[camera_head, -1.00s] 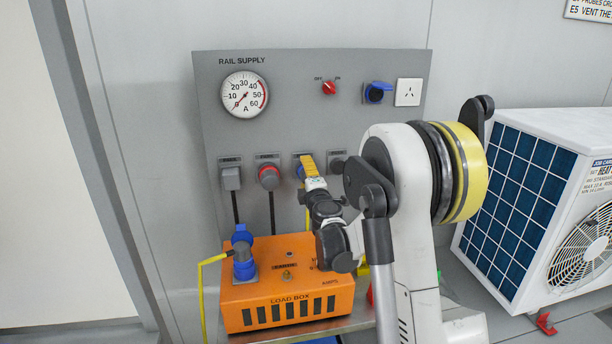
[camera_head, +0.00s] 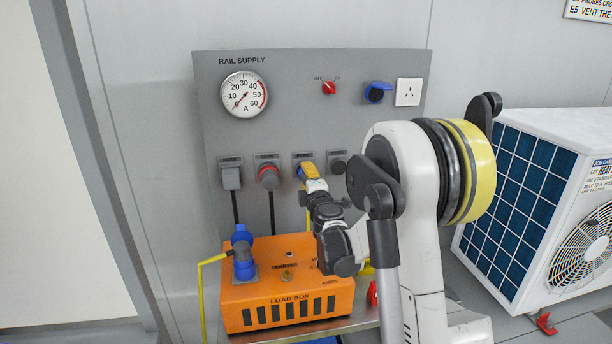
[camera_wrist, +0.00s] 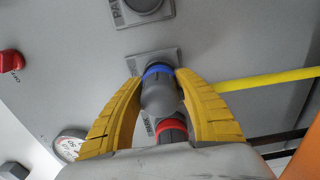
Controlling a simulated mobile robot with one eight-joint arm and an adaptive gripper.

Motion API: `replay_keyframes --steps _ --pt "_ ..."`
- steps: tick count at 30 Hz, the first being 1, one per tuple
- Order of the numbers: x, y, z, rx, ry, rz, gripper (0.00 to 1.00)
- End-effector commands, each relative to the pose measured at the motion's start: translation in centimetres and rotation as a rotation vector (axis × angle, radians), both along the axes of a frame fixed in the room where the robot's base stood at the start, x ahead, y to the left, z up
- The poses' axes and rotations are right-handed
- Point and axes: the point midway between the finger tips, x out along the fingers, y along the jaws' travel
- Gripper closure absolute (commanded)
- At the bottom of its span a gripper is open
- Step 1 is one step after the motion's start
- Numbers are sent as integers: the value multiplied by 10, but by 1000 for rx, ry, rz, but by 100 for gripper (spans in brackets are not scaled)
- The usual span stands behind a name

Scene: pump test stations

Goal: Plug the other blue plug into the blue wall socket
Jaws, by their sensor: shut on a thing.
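My gripper (camera_wrist: 162,98) is shut on a blue plug (camera_wrist: 159,92) with a grey body and blue ring, its fingers on either side. The plug is at the third holder in the panel's lower row; whether it is fully seated I cannot tell. In the head view, my yellow fingers (camera_head: 308,172) largely hide it. A yellow cable (camera_wrist: 265,80) runs right in the wrist view. Another blue connector (camera_head: 243,262) stands on the orange load box (camera_head: 288,293), with a yellow cable.
A red-ringed plug (camera_head: 268,175) and a grey plug (camera_head: 231,178) sit left of my gripper. A red switch (camera_head: 328,88) and a white outlet (camera_head: 408,92) flank the blue socket. A white outdoor unit (camera_head: 540,200) stands right of my arm.

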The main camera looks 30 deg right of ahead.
Motion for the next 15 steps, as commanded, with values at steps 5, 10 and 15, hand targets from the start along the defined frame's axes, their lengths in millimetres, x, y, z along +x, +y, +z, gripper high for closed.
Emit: replay_keyframes --steps 5,10,15 --pt "-7 2 0 0 0 0 100" --pt "-14 4 0 0 0 0 100" --pt "-20 6 0 0 0 0 100"
